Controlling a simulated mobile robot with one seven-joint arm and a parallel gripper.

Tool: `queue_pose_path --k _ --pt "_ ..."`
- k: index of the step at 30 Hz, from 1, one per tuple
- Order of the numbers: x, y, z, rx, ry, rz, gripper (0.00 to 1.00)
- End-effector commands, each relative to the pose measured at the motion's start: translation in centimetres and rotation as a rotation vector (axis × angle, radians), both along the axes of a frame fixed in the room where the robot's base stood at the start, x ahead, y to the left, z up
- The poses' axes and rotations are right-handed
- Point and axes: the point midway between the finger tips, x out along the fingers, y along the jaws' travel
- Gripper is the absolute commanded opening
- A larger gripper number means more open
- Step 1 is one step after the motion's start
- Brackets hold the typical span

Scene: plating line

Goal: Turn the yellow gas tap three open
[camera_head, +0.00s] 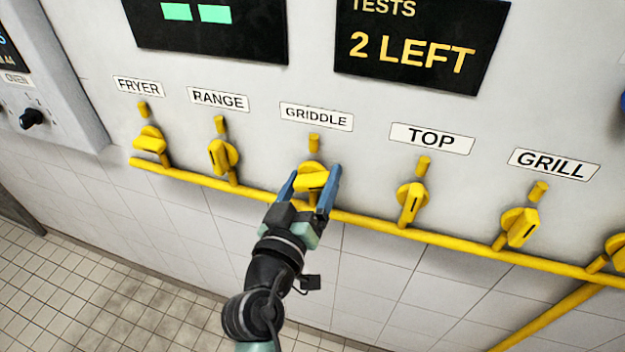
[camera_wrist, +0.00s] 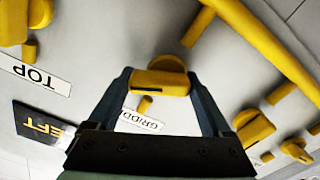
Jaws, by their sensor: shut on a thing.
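The yellow gas tap under the GRIDDLE label (camera_head: 311,181) is third from the left in the head view. Its handle lies roughly crosswise to the upright yellow stub above it. My gripper (camera_head: 312,177) has its two blue fingers on either side of this handle and is shut on it. In the wrist view the handle (camera_wrist: 161,83) spans between the fingertips of my gripper (camera_wrist: 163,88). Part of the tap body is hidden by the fingers and handle.
The FRYER tap (camera_head: 150,140) has its handle crosswise. The RANGE tap (camera_head: 220,156), TOP tap (camera_head: 411,203) and GRILL tap (camera_head: 519,227) have handles nearer upright. A yellow pipe (camera_head: 450,240) runs below the taps. A dark display (camera_head: 420,45) reads "2 LEFT".

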Motion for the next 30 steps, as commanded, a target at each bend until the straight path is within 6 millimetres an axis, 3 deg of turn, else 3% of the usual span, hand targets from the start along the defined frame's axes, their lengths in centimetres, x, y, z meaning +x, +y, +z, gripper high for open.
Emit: queue_pose_path --k 30 --pt "0.19 0.50 0.42 -0.888 0.290 -0.002 0.28"
